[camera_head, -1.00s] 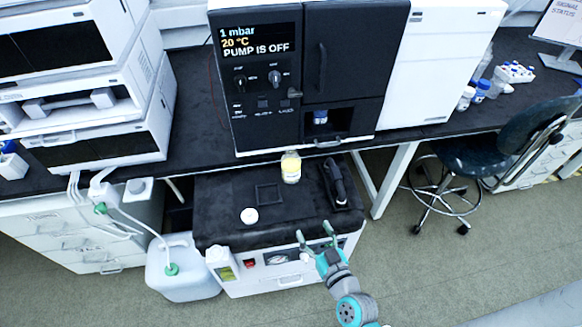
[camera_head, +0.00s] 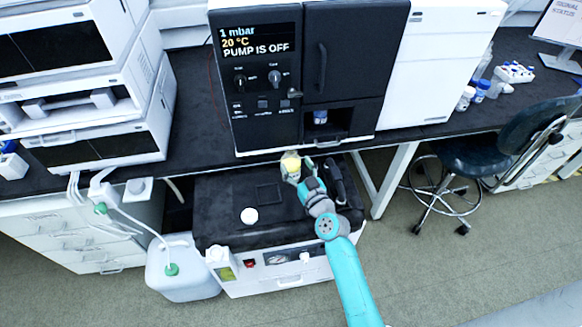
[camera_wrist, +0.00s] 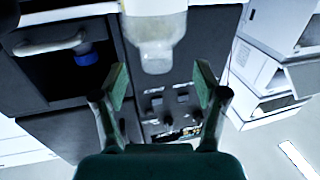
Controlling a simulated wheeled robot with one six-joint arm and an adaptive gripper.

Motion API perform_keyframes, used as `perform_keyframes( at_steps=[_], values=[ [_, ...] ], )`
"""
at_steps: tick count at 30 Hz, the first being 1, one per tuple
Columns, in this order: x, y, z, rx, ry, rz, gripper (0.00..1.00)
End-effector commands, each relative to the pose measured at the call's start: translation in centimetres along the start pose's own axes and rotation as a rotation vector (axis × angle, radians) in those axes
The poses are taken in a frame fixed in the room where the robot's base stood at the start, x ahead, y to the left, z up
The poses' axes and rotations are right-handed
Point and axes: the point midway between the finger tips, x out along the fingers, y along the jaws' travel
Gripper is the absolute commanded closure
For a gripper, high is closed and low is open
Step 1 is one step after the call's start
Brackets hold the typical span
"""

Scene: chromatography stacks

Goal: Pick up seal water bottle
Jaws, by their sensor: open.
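The bottle with pale yellow contents (camera_head: 291,161), which I take for the seal water bottle, stands on the black top of the low unit below the bench. In the wrist view the bottle (camera_wrist: 155,40) looks clear and whitish, at the top middle, partly cut off by the frame edge. My gripper (camera_head: 297,173) is at the bottle, its fingers apart. In the wrist view the fingers (camera_wrist: 162,84) are open with the bottle ahead of the gap; I see no grip on it. A white round cap-like disc (camera_head: 249,215) lies on the same top.
The low unit's black top (camera_head: 222,195) has a square frame (camera_head: 268,194) and a black object (camera_head: 337,180) near my gripper. The black pump cabinet (camera_head: 265,90) stands close behind, with a blue-capped bottle (camera_head: 320,117) in its recess. A white canister (camera_head: 183,270) stands at left.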

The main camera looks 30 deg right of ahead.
Motion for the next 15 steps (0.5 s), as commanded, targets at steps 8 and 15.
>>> perform_keyframes(
  at_steps=[8,15],
  values=[
    [2.1,0.2,-0.1,-0.001,0.001,0.0,0.28],
    [5.1,0.4,-0.1,0.0,0.0,-0.001,0.28]
  ],
)
